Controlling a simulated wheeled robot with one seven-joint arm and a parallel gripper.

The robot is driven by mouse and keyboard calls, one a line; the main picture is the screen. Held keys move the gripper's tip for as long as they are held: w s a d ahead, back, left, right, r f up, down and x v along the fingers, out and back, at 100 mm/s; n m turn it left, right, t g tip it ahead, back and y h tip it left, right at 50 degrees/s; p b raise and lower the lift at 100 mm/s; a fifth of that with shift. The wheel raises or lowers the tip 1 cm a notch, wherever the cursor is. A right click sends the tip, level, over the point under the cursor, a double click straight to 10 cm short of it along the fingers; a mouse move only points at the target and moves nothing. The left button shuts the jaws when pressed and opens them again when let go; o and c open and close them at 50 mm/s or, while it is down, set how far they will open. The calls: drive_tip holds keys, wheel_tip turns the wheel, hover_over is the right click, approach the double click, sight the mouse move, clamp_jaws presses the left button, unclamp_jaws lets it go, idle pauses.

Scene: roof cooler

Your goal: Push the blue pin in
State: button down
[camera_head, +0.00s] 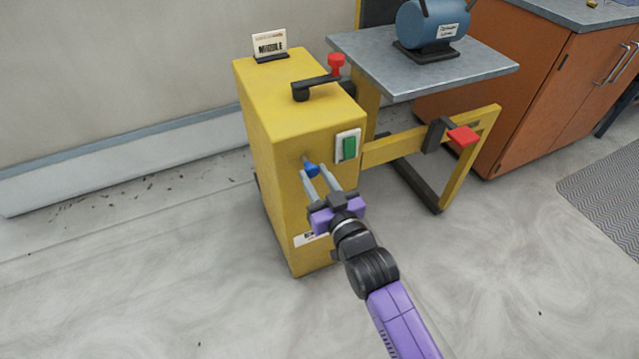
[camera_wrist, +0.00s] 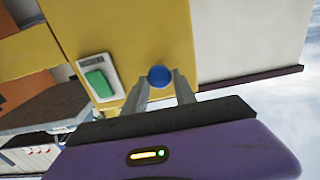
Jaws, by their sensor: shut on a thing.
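The blue pin (camera_head: 312,169) sticks out from the front face of the yellow machine (camera_head: 283,205). My gripper (camera_head: 316,172) is at the pin, with its two grey fingers pointing at the yellow face. In the wrist view the round blue head of the pin (camera_wrist: 159,76) shows between and just beyond the fingertips (camera_wrist: 161,82). The fingers are closed on the pin, one on each side of it. How far the pin stands out of the face is hard to tell.
A green switch (camera_head: 349,147) on a white plate is right of the pin. A black crank with a red knob (camera_head: 336,64) is on top. A grey table (camera_head: 420,65) with a blue motor (camera_head: 432,24) and a red pedal (camera_head: 462,136) stand at the right. Floor in front is clear.

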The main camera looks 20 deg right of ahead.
drive_tip(key=shift+w, duration=0.85)
drive_tip(key=c, duration=1)
unclamp_jaws()
drive_tip(key=shift+c, duration=0.2)
drive_tip(key=s+p, duration=0.1)
drive_tip(key=s, duration=0.6)
drive_tip(key=shift+s, duration=0.35)
